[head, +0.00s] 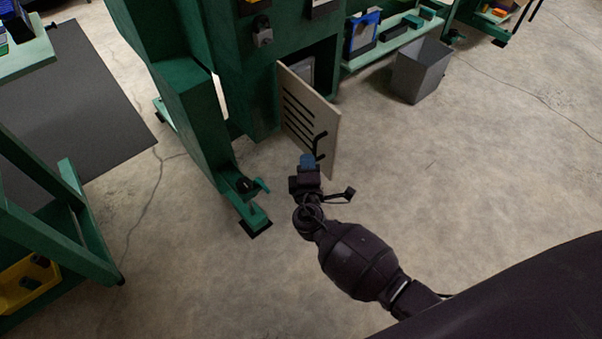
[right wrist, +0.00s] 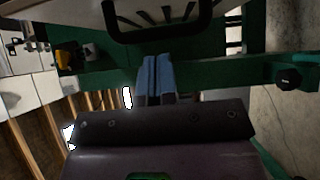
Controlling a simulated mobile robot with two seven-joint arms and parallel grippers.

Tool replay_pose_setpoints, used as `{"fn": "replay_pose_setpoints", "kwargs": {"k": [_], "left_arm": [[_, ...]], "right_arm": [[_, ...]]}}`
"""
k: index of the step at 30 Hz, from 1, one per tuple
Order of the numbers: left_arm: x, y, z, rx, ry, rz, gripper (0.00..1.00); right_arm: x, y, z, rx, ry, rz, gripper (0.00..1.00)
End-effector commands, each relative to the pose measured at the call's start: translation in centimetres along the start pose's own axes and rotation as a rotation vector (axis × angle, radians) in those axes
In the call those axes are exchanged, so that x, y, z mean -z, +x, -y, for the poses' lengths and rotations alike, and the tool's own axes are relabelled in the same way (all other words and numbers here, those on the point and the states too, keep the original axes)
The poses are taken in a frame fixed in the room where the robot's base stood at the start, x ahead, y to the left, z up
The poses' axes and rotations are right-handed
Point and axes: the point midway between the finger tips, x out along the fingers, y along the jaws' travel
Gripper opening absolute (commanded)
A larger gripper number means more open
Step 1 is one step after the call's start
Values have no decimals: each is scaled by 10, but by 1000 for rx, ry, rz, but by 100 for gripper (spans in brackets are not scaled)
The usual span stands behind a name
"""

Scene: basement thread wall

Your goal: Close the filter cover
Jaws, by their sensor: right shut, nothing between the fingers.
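The filter cover (head: 300,112) is a pale beige panel with dark slots and a black handle (head: 319,146). It stands swung open from the green cabinet, with the dark opening behind it. My right gripper (head: 307,160) is at the cover's lower edge, just below and left of the handle in the head view. Its blue fingers (right wrist: 152,75) are together and empty. In the right wrist view the black handle (right wrist: 158,36) and the cover (right wrist: 110,18) lie just beyond the fingertips. I cannot tell whether the fingers touch the cover. My left gripper is out of view.
A green cabinet frame (head: 195,110) stands left of the cover, with a foot (head: 254,222) on the floor. A grey bin (head: 420,70) stands at the right, by a green shelf. A yellow bin (head: 25,285) is at the lower left. The floor right of the cover is clear.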

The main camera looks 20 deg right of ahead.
Motion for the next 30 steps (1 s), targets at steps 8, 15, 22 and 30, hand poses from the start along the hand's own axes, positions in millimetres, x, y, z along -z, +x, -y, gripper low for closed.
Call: {"fn": "replay_pose_setpoints", "kwargs": {"k": [8, 15, 22, 30], "left_arm": [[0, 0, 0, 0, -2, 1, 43], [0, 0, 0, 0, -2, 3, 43], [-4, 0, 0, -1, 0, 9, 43], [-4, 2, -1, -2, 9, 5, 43]], "right_arm": [[-10, 11, -1, -1, 1, 0, 0], [-10, 11, -1, -1, 1, 0, 0], [-13, 10, 1, 1, 0, -16, 0], [-20, 12, 1, 0, 0, -64, 0]]}}
